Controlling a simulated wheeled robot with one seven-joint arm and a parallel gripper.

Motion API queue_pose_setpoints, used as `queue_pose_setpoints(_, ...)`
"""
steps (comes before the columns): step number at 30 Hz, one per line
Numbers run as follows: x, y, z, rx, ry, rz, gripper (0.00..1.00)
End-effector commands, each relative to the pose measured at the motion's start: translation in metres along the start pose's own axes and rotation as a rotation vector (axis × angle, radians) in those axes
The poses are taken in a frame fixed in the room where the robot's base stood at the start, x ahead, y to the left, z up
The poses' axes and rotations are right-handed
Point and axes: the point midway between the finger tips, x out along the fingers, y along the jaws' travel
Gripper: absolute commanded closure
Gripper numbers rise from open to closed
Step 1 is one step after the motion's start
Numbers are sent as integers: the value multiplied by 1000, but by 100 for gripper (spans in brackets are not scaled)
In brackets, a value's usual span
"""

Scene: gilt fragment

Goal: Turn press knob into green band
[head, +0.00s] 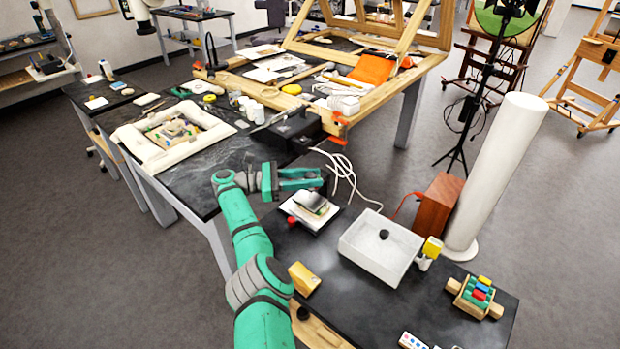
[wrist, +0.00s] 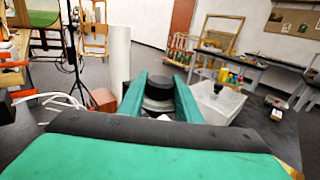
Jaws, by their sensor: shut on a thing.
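My gripper (head: 312,178) reaches right from the green arm, just above and behind a small press-like unit (head: 313,208) on the dark front table. In the wrist view my gripper (wrist: 158,98) has its two green fingers on either side of a black round knob (wrist: 158,90) with a grey collar under it. It is shut on this knob. In the head view the fingers mostly hide the knob. A green band or pointer mark on the press cannot be made out in either view.
A white open box (head: 382,246) with a black knob stands right of the press. A tall white cylinder (head: 497,175) and a red-brown block (head: 438,205) stand behind it. A yellow block (head: 304,278) lies near my arm. White cables (head: 345,170) run behind the press.

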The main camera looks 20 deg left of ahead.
Motion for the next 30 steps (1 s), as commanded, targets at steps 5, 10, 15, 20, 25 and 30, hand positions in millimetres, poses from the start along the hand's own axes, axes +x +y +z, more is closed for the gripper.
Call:
queue_pose_setpoints(5, 3, -1, -1, -2, 2, -9, 92)
queue_pose_setpoints(10, 3, -1, -1, -2, 2, -10, 92)
queue_pose_setpoints(15, 3, -1, -1, -2, 2, -10, 67)
queue_pose_setpoints(20, 2, 0, -1, -1, 1, -8, 50)
queue_pose_setpoints(25, 2, 0, 0, -1, 1, -7, 50)
queue_pose_setpoints(30, 2, 0, 7, 1, 0, -7, 50)
